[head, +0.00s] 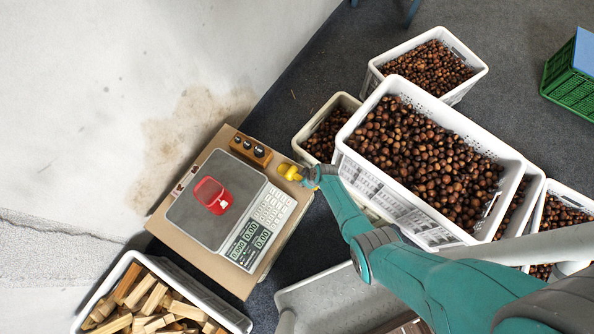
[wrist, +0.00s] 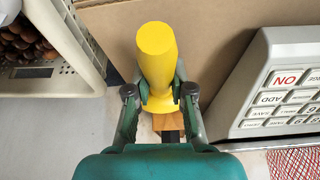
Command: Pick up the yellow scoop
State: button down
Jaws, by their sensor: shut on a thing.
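The yellow scoop (head: 289,172) is at my gripper's tip in the head view, at the right edge of the scale's stand. In the wrist view the scoop (wrist: 157,60) shows as a yellow shaft between the two fingers. My gripper (wrist: 160,100) is shut on it, with a finger on each side. The gripper (head: 306,176) shows small and partly hidden by my arm in the head view.
A small wooden block with dark holes (head: 250,150) sits behind the plate. A white crate of chestnuts (head: 348,160) is close on the right. A crate of wood pieces (head: 232,318) stands at the lower left.

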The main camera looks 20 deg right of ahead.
jog(key=shift+r, duration=0.15)
jog(key=shift+r, duration=5.1)
